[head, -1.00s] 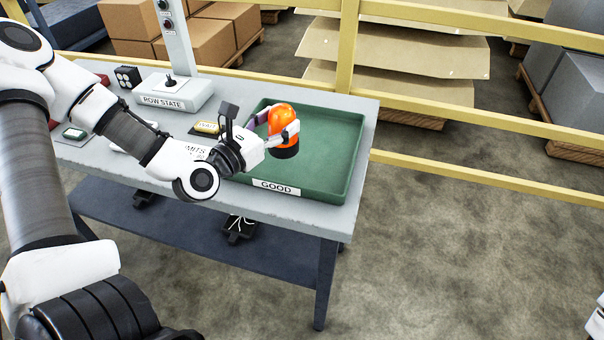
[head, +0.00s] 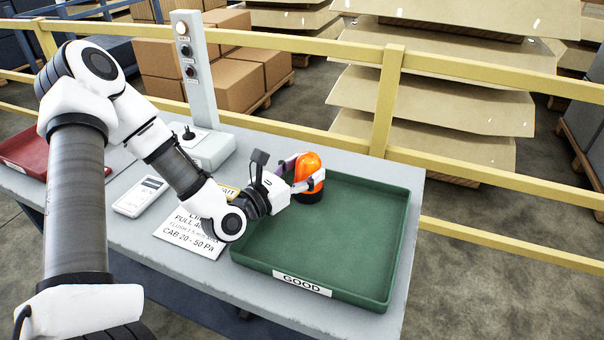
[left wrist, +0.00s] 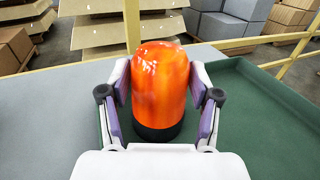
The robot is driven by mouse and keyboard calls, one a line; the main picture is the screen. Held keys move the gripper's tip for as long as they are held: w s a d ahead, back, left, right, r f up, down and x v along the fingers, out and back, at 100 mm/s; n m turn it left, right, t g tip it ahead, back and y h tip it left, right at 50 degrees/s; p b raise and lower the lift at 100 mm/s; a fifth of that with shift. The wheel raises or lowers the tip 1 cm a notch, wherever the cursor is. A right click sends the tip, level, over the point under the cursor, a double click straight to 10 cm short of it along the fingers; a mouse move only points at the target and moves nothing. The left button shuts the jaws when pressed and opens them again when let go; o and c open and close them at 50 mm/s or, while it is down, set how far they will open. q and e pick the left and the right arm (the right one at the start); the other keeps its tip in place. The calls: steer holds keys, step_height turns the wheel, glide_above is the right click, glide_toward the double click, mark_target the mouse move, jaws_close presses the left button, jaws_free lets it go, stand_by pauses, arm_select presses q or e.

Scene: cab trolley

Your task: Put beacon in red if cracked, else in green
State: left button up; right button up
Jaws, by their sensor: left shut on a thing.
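The orange beacon (head: 309,172) with a black base is at the back left corner of the green tray (head: 345,254), which bears a GOOD label. My left gripper (head: 304,183) is shut on the beacon, one finger on each side. In the left wrist view the beacon (left wrist: 160,88) stands upright between the fingers, over the tray's green floor. I see glossy highlights and no clear crack on the side that shows. Whether its base touches the tray floor I cannot tell. The red tray (head: 24,152) is at the far left of the table. My right gripper is out of view.
A white handheld device (head: 140,196) and a printed card (head: 190,232) lie left of the green tray. A grey post with buttons (head: 194,70) stands at the table's back. A yellow rail (head: 386,100) runs behind the table. Most of the green tray is empty.

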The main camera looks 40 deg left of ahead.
arm_select(q)
steer(key=shift+s+d+r, duration=0.15)
steer(key=shift+s+r, duration=0.05)
steer(key=shift+f, duration=0.25)
steer(key=o, duration=1.3)
steer(key=shift+r, duration=0.1)
